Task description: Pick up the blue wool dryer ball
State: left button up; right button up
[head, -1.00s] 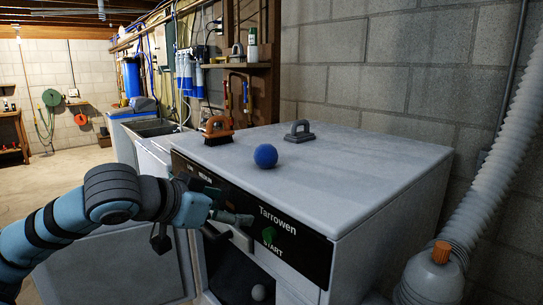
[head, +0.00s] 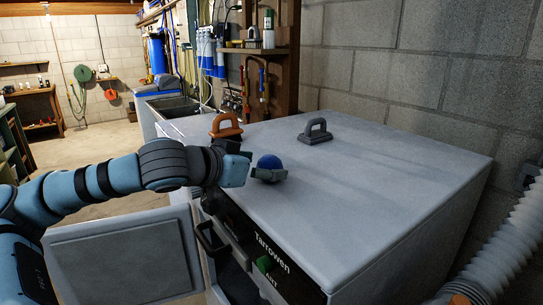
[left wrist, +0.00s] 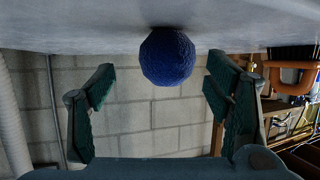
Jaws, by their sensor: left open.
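The blue wool dryer ball (head: 270,162) rests on the grey top of the Tarrowen machine (head: 370,190), near its front left edge. My left gripper (head: 264,173) is open beside the ball, and one finger covers the ball's lower front in the head view. In the left wrist view, which is upside down, the blue ball (left wrist: 167,57) lies between the spread fingers of the left gripper (left wrist: 158,82), with clear gaps on both sides. How far the ball sits between the fingertips in depth is hard to tell. My right gripper is not in view.
An orange-handled brush (head: 226,126) stands behind the ball at the top's left edge. A grey-handled tool (head: 315,131) stands farther right. The machine's front door (head: 125,255) hangs open below my left arm. The right part of the top is clear.

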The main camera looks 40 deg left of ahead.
aim_at(263, 166)
pick_arm(q)
jog(key=p, duration=0.1)
jog(key=w+p, duration=0.1)
jog(key=p, duration=0.1)
jog(key=shift+w+a+r, duration=0.25)
jog(key=shift+w, duration=0.1)
jog(key=shift+p+x, duration=0.4)
jog(key=shift+x, duration=0.7)
jog(key=shift+w+a+f, duration=0.2)
jog(key=shift+w+f, duration=0.1)
jog(key=shift+f, duration=0.2)
jog(key=shift+s, duration=0.15)
jog(key=c, duration=1.2)
